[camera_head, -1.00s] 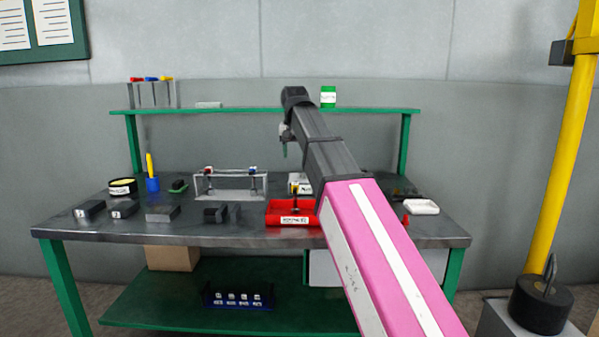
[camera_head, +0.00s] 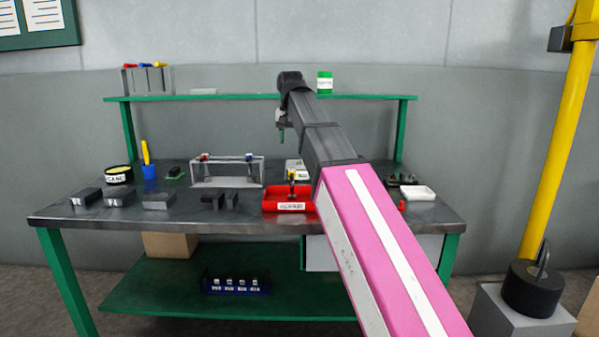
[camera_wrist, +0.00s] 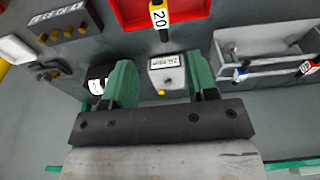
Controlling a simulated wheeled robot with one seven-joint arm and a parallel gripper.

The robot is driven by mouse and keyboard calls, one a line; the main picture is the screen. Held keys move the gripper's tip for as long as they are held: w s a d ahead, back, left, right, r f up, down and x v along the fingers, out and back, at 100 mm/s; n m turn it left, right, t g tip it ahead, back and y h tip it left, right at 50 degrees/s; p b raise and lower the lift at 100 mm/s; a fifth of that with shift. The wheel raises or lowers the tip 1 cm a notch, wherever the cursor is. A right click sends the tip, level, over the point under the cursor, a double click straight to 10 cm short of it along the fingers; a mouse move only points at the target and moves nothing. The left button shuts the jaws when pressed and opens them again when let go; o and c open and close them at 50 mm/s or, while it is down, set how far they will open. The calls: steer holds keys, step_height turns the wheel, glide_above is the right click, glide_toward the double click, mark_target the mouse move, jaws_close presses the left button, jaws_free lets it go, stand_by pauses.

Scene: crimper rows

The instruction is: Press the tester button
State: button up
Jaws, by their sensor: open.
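The likely tester is a small pale grey box (camera_wrist: 172,75) with a printed label and a yellow round button (camera_wrist: 169,86). In the wrist view it lies between and beyond my gripper's two green fingers. My gripper (camera_wrist: 160,80) is open, with nothing visibly held. In the head view the box (camera_head: 293,167) stands on the bench behind the red tray, partly hidden by my arm. My gripper (camera_head: 281,129) shows above the bench there, fingers pointing down. I cannot tell the exact gap between fingertips and box.
A grey rack (camera_head: 226,181) with red and blue pieces stands left. A black labelled object (camera_wrist: 97,86) sits close to one finger. A block with brass pegs (camera_wrist: 63,24) lies nearby. The shelf (camera_head: 230,98) runs behind.

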jaws_close()
stand_by(1.7)
